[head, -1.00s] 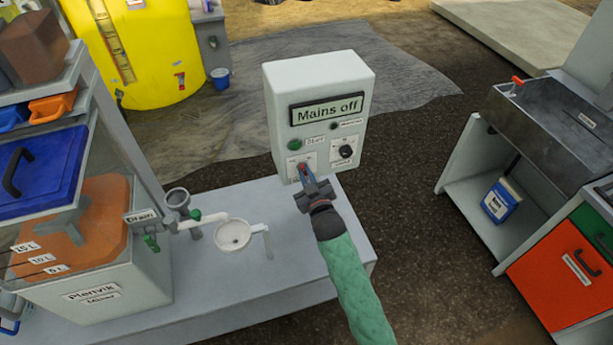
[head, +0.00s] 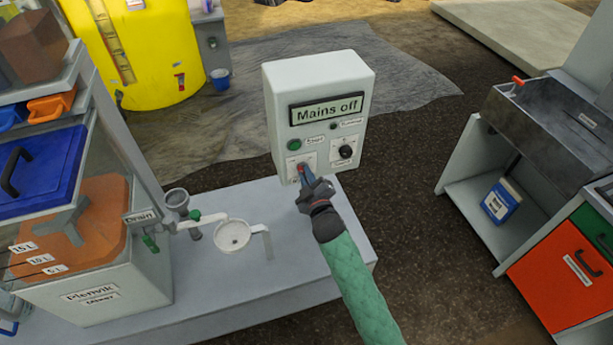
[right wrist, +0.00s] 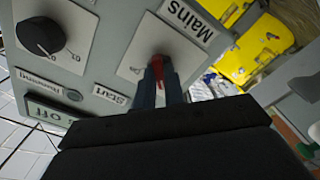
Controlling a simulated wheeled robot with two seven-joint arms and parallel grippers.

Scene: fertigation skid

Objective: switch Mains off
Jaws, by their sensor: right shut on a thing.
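The grey control box (head: 282,100) stands at the back of the bench, and its display (head: 328,108) reads "Mains off". The red Mains switch (head: 301,169) is low on the left of its front. It also shows in the right wrist view (right wrist: 157,64), beside the "Mains" label (right wrist: 188,21). My right gripper (head: 304,175) is shut on the switch, with a finger on each side of the red handle; the fingers partly hide it. My left gripper is not in view.
A green Start button (head: 294,145) sits above the switch, and a black knob (head: 346,152) is to its right. On the bench (head: 290,268), a white cup (head: 233,235) and drain pipe stand left of my right arm. A mixer tank (head: 95,300) is further left.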

